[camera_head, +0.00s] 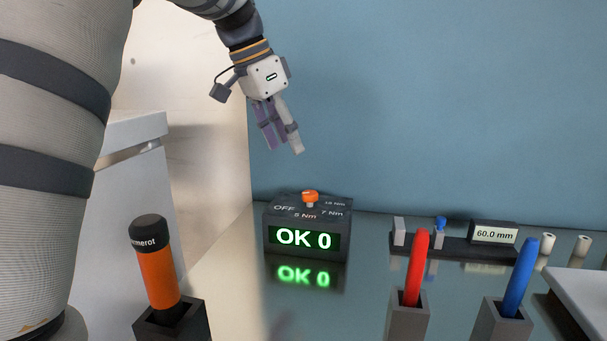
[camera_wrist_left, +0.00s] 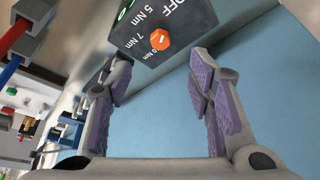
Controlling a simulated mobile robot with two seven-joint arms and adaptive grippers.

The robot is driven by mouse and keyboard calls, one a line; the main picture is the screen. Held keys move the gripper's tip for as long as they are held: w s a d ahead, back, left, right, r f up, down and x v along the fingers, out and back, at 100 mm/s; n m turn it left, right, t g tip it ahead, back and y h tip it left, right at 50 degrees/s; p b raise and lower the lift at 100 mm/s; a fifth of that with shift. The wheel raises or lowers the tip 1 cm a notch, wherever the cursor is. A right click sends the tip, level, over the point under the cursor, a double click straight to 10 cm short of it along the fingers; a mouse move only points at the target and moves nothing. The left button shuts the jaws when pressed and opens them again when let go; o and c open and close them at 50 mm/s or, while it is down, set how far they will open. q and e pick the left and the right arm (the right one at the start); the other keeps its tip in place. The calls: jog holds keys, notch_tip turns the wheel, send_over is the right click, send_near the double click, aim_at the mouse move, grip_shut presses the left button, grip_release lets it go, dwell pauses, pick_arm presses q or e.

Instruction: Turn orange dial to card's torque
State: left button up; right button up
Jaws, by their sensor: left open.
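The orange dial (camera_head: 310,197) sits on top of a dark box (camera_head: 272,220) marked OFF, 5 Nm, 7 Nm and one higher value too small to read surely. The box's front display reads "OK 0" in green. My left gripper (camera_head: 282,150) hangs above the dial, open and empty, its fingers apart. In the left wrist view the orange dial (camera_wrist_left: 160,38) shows beyond the gap between the fingers (camera_wrist_left: 163,75), not touched. Which mark the dial points at I cannot tell. I see no card with a torque in view. My right gripper is not in view.
An orange screwdriver-like tool (camera_head: 159,270) stands in a holder at front left. Red (camera_head: 416,265) and blue (camera_head: 520,275) handles stand in holders at right. Behind them is a rail device with a 60.0 mm display (camera_head: 494,233). A blue wall (camera_head: 430,100) closes the back.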

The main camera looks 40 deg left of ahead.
aim_at(309, 193)
pick_arm(q)
jog(key=x, duration=1.1)
jog(key=shift+w+d+f, duration=0.15)
jog(key=shift+w+f, duration=0.1)
jog(key=shift+f, duration=0.05)
grip_shut()
